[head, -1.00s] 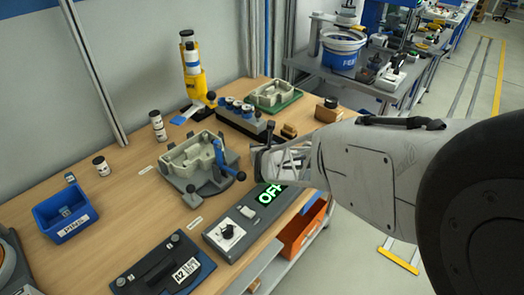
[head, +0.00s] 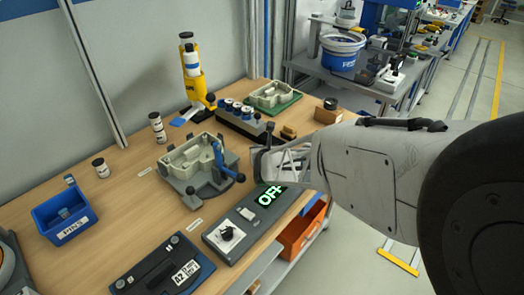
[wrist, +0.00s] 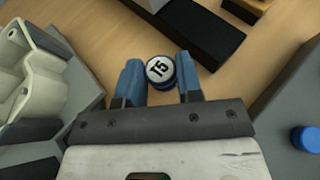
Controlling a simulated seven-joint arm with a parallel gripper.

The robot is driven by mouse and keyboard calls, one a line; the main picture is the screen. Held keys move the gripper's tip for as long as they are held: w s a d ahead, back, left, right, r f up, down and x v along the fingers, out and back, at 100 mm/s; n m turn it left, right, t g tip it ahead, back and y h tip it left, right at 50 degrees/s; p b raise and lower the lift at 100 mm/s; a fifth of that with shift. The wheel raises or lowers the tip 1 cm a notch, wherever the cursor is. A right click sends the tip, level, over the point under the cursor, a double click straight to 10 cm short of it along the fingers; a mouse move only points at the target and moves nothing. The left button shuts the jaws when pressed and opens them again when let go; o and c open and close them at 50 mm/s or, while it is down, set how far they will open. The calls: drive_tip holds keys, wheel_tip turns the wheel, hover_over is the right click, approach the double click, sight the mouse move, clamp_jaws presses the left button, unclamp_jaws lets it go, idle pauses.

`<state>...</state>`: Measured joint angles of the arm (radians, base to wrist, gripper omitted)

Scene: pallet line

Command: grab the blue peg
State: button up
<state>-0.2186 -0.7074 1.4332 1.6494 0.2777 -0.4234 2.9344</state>
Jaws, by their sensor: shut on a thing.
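The blue peg (wrist: 161,72) has a round white top marked 15. In the wrist view it sits between the two blue fingertips of my gripper (wrist: 159,80), which is shut on it. In the head view my gripper (head: 262,160) is over the bench just right of the grey fixture. The held peg cannot be made out there, and its lower end is hidden in the wrist view.
A grey fixture with a pale casting (head: 190,158) and a blue clamp handle (head: 220,158) is close on the left. Behind it stands a dark rack (head: 240,124) with several white-topped pegs. A control box (head: 240,222) with a lit sign is in front.

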wheel_tip(320, 180, up, 10)
idle(0.6)
